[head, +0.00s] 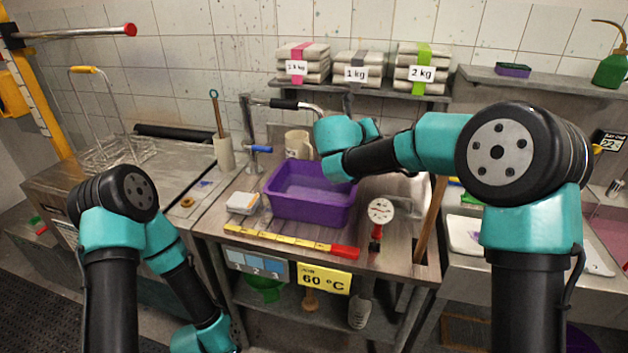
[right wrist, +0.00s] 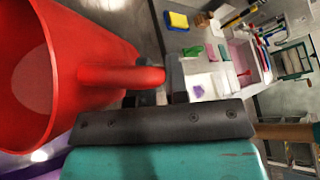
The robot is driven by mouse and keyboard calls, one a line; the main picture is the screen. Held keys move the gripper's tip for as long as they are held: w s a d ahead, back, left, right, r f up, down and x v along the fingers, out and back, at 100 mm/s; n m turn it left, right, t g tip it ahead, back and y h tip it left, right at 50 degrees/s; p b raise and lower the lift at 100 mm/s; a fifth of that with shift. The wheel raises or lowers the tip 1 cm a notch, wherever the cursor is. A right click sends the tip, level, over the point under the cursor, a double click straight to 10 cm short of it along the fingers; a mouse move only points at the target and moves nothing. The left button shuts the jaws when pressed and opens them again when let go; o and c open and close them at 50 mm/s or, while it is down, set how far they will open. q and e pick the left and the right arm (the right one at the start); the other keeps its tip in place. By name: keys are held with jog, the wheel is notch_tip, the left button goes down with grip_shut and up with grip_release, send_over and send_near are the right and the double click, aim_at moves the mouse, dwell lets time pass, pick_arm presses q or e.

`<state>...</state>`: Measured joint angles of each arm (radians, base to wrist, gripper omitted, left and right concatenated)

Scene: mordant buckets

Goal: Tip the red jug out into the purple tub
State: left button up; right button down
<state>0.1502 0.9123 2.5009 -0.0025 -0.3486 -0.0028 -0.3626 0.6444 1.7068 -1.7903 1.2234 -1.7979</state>
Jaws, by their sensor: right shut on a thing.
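The purple tub (head: 312,208) stands on the bench in the middle of the head view. Its inside looks paler, and I cannot tell whether that is liquid. The red jug (right wrist: 110,30) fills the left of the right wrist view, its mouth toward the left edge and a pale patch inside. My right gripper (right wrist: 172,88) is shut on the jug's handle. In the head view my right arm reaches over the tub's back right corner; jug and jaws are hidden there. My left arm hangs down at the left, its gripper out of view.
A dial thermometer (head: 380,212) stands right of the tub. A white box (head: 242,203) is at its left, and a yellow-and-red strip (head: 290,242) lies in front. A beige mug (head: 297,144) and a tap (head: 258,149) are behind. Weighted bundles (head: 358,70) sit on the shelf above.

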jog(key=shift+a+f+n+t+h, duration=0.6)
jog(key=shift+a+f+n+h, duration=0.25)
jog(key=shift+a+h, duration=0.2)
dwell(1.1)
jog(key=shift+a+n+t+h+b, duration=0.35)
jog(key=shift+a+t+h, duration=0.05)
jog(key=shift+a+h, duration=0.3)
dwell(3.4)
jog(key=shift+a+n, duration=0.3)
jog(key=shift+a, duration=0.35)
dwell(1.1)
